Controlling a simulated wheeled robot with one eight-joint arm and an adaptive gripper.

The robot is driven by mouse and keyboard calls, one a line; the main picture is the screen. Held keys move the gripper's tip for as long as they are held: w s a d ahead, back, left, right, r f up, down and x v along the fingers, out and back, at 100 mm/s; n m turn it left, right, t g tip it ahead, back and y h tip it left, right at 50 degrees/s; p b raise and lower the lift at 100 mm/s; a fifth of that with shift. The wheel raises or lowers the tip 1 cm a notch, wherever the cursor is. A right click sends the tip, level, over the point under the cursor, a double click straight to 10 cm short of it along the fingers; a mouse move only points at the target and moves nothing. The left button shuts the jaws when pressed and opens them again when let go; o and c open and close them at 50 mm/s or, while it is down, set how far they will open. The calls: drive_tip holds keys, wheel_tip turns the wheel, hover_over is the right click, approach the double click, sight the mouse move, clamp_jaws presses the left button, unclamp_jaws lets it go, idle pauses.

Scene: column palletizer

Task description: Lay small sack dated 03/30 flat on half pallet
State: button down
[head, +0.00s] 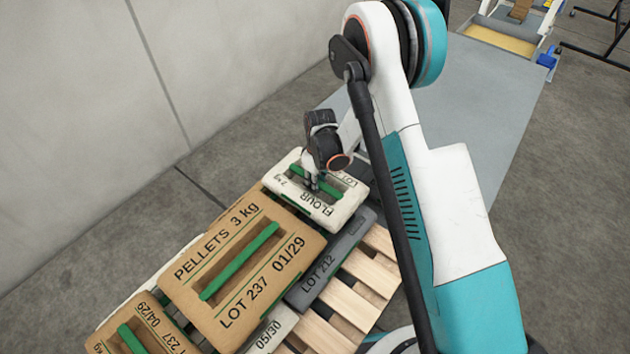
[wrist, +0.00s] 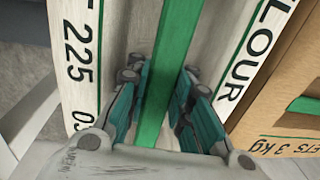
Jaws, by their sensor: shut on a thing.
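The small white flour sack (head: 346,206) lies flat-looking at the far end of the stack on the wooden half pallet (head: 348,302). Its face reads FLOUR and 2 kg. In the wrist view the sack (wrist: 82,82) shows lot digits 225 and a date beginning 03; the rest is cut off. My gripper (head: 314,184) is above it, with its fingers closed around the sack's green handle (wrist: 160,70). The sack's underside is hidden, so I cannot tell whether it rests on something or hangs just above.
A brown PELLETS 3 kg sack (head: 212,262) lies directly beside the flour sack. A grey LOT 212 sack (head: 328,268) lies below it at right. Another brown sack (head: 150,318) is nearer. Bare slats show at right; a grey conveyor surface (head: 500,110) stretches behind my arm.

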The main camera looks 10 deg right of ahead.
drive_tip(key=shift+f, duration=0.45)
idle(0.4)
drive_tip(key=c, duration=1.4)
unclamp_jaws()
drive_tip(key=r+p, duration=0.1)
drive_tip(key=r, duration=0.3)
drive_tip(key=r+p, duration=0.2)
drive_tip(key=r, duration=0.2)
drive_tip(key=r+p, duration=0.1)
drive_tip(key=r, duration=0.4)
drive_tip(key=shift+w+d+r, duration=0.1)
drive_tip(key=shift+w+d, duration=0.2)
drive_tip(key=shift+d, duration=0.05)
